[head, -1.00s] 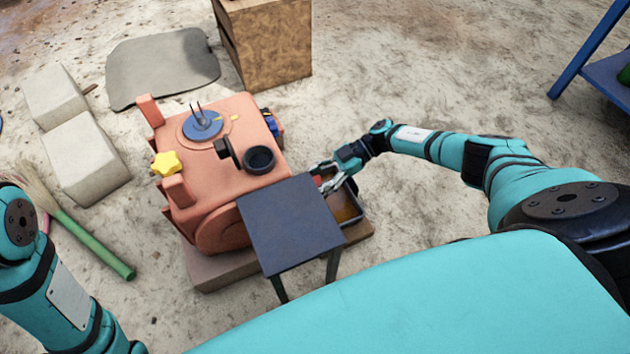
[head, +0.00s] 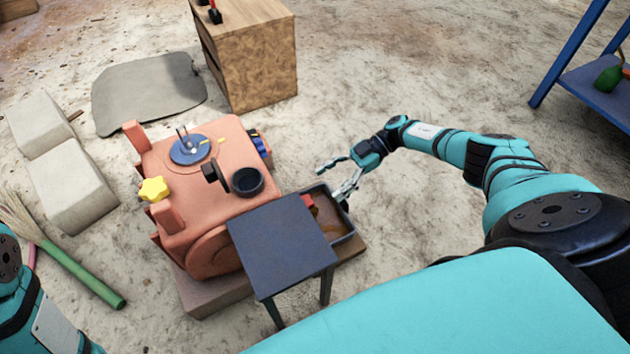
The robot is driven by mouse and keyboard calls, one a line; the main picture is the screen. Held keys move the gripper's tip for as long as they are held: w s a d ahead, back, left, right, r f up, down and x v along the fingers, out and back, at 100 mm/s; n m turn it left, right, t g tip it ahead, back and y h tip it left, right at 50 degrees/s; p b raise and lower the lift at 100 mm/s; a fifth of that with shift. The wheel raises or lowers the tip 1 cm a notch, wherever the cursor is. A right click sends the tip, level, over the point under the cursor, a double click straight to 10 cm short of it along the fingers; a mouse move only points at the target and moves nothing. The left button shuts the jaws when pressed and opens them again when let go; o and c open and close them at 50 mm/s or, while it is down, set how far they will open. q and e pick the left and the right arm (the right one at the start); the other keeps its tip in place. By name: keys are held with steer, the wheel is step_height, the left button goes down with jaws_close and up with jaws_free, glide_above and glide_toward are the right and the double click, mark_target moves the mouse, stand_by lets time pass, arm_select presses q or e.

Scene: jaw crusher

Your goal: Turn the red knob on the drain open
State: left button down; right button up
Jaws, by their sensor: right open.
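The jaw crusher (head: 215,150) is a salmon-coloured machine at the left centre of the head view. A small red part (head: 308,201), likely the drain knob, shows at its right side between the dark table and the tray; most of it is hidden. My right gripper (head: 331,183) is open and empty, with its fingers spread just above and beyond the tray's far edge, apart from the red part. My left arm shows at the lower left edge; its gripper is out of the picture.
A dark tray (head: 349,236) with brownish contents sits under the red part. A small dark table (head: 281,245) stands in front of the crusher. A yellow star knob (head: 153,189) is on the crusher's left. A wooden cabinet (head: 255,65) stands behind.

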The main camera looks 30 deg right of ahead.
steer(key=shift+v, duration=1.45)
